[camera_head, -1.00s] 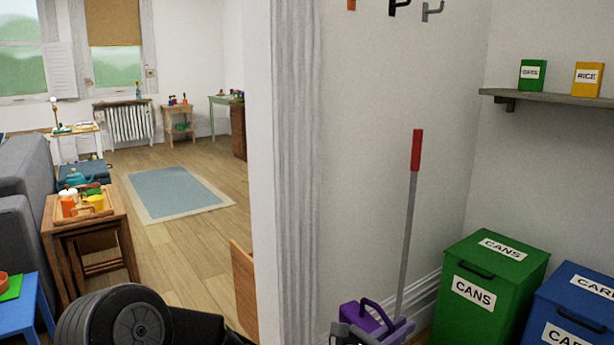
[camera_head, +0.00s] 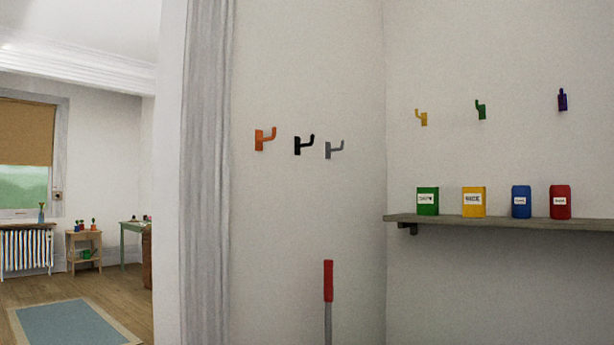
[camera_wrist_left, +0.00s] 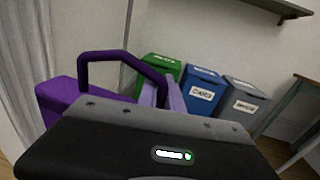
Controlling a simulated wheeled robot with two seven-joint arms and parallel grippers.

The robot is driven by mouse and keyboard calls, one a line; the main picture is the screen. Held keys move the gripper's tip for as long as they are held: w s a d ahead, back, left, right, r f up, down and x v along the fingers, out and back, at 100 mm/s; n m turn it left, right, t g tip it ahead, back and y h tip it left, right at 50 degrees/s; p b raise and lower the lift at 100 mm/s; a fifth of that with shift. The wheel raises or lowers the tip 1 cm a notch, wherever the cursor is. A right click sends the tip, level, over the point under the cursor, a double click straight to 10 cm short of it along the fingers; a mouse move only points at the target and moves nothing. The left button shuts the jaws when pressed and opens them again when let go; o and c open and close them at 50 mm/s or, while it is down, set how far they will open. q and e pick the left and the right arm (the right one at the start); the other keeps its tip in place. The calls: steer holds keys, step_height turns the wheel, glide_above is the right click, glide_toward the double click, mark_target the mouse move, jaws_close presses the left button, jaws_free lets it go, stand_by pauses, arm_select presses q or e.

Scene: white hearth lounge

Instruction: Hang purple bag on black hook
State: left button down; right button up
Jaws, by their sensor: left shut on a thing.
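The black hook (camera_head: 304,145) is on the white wall in the head view, between an orange hook (camera_head: 265,139) and a grey hook (camera_head: 334,150). The black hook is empty. The purple bag (camera_wrist_left: 62,108) with its arched handle (camera_wrist_left: 122,57) shows in the left wrist view. My left gripper (camera_wrist_left: 162,96) is shut on the purple bag by the handle's right end; the exact contact is partly hidden by the wrist housing. The bag and both grippers are out of the head view.
Yellow (camera_head: 421,117), green (camera_head: 480,109) and purple (camera_head: 562,100) hooks are on the right wall above a shelf (camera_head: 500,222) with several containers. A red-handled pole (camera_head: 328,282) stands below the grey hook. Green (camera_wrist_left: 160,66), blue (camera_wrist_left: 203,88) and grey (camera_wrist_left: 243,100) bins stand beyond the bag.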

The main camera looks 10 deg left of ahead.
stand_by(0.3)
arm_select(q)
steer(key=s+d+f+m+g+h, duration=0.6)
steer(key=s+d+f+m+h, duration=0.1)
steer(key=d, duration=0.6)
steer(key=s+f+h, duration=0.1)
steer(key=s+h, duration=0.1)
steer(key=s, duration=0.1)
steer(key=shift+s+f+g+h, duration=0.25)
steer(key=shift+f+g+h, duration=0.05)
steer(key=shift+f+g, duration=0.1)
